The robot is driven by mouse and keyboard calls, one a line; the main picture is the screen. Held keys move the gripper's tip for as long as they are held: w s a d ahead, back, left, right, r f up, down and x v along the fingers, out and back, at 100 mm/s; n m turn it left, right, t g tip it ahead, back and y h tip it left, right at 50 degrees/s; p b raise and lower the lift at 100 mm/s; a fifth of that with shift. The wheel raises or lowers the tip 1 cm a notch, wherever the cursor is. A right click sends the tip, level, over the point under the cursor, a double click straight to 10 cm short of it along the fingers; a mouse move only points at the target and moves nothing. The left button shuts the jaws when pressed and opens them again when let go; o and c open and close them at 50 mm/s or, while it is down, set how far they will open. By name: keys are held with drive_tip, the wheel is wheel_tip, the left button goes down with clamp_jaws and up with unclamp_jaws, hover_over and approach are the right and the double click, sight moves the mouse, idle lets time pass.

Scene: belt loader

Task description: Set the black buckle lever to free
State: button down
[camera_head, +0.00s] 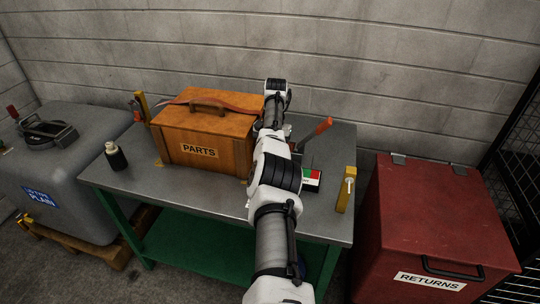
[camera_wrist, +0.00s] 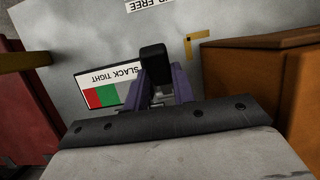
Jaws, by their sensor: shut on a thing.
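In the wrist view my gripper (camera_wrist: 164,88) has its two purple-grey fingers closed around the lower part of a black block-shaped grip, which I take for the black buckle lever (camera_wrist: 153,60). Its upper end stands out beyond the fingers. Its lower part and pivot are mostly hidden by the fingers and the gripper's body. A white label ending in "FREE" (camera_wrist: 151,3) is cut off at the top edge. A "SLACK TIGHT" label (camera_wrist: 97,92) with red and green fields lies beside the fingers. In the head view my arm hides the gripper and lever.
The wooden PARTS box (camera_head: 180,133), with a red strap over it, stands close on the steel table (camera_head: 135,185). A red-handled lever (camera_head: 318,129) and a yellow post (camera_head: 346,190) stand at right. The red RETURNS bin (camera_head: 425,215) is beyond the table.

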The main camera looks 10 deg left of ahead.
drive_tip(key=shift+w+r, duration=0.1)
drive_tip(key=shift+r, duration=0.05)
drive_tip(key=c, duration=1.2)
unclamp_jaws()
drive_tip(key=shift+o, duration=0.2)
